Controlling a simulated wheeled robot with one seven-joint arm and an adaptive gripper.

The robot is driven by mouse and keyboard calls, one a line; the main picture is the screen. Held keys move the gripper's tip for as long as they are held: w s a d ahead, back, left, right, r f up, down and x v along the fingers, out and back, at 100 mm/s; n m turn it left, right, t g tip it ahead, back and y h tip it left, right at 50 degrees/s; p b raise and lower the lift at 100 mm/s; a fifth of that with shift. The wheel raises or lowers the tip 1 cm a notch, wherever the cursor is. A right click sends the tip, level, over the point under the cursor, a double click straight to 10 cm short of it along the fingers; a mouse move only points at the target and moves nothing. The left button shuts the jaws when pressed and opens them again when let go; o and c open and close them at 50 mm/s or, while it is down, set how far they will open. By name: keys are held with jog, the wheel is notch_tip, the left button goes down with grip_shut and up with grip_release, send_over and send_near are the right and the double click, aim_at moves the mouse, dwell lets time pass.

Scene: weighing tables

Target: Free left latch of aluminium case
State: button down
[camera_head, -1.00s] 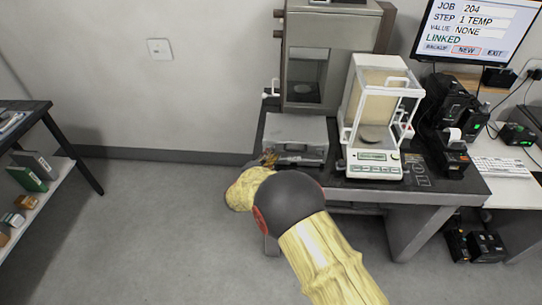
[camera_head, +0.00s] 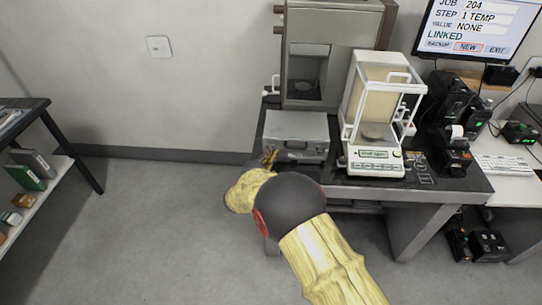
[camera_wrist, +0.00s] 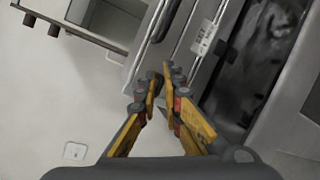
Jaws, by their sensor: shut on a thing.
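The grey aluminium case (camera_head: 298,126) lies closed on the dark tabletop, left of the white balance. Its dark handle (camera_head: 297,145) is on the front face. My gripper (camera_head: 269,157) is at the left part of the case's front, where the left latch is. In the wrist view my gripper (camera_wrist: 163,88) has its yellow fingers close together against the case (camera_wrist: 186,48). It is shut on the left latch, which the fingertips mostly hide. Whether the latch has turned cannot be told.
The glass-sided balance (camera_head: 375,160) stands just right of the case. A grey cabinet-like instrument (camera_head: 333,30) stands behind it. A black printer (camera_head: 449,150) is further right. The floor left of the table (camera_head: 462,186) is clear up to a shelf unit (camera_head: 45,108).

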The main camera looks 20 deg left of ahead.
jog(key=shift+s+d+f+m+t+b, duration=0.15)
jog(key=shift+f+t+b, duration=0.35)
jog(key=shift+b, duration=0.95)
jog(key=shift+s+a+f+m+t+b, duration=0.15)
jog(key=shift+f+t+b, duration=0.35)
jog(key=shift+b, duration=0.9)
jog(key=b, duration=0.1)
jog(key=t+b, duration=0.1)
jog(key=b, duration=0.1)
jog(key=shift+s+d+f+m+t, duration=0.15)
jog(key=shift+s+f+m+t, duration=0.05)
jog(key=shift+f+m+t, duration=0.1)
jog(key=shift+s+f+m+t+h, duration=0.1)
jog(key=shift+f+m+t+h, duration=0.2)
jog(key=shift+t, duration=0.4)
jog(key=shift+s+f+m+t+h, duration=0.15)
jog(key=shift+m+t+h, duration=0.25)
jog(key=shift+t, duration=0.3)
jog(key=shift+w, duration=0.1)
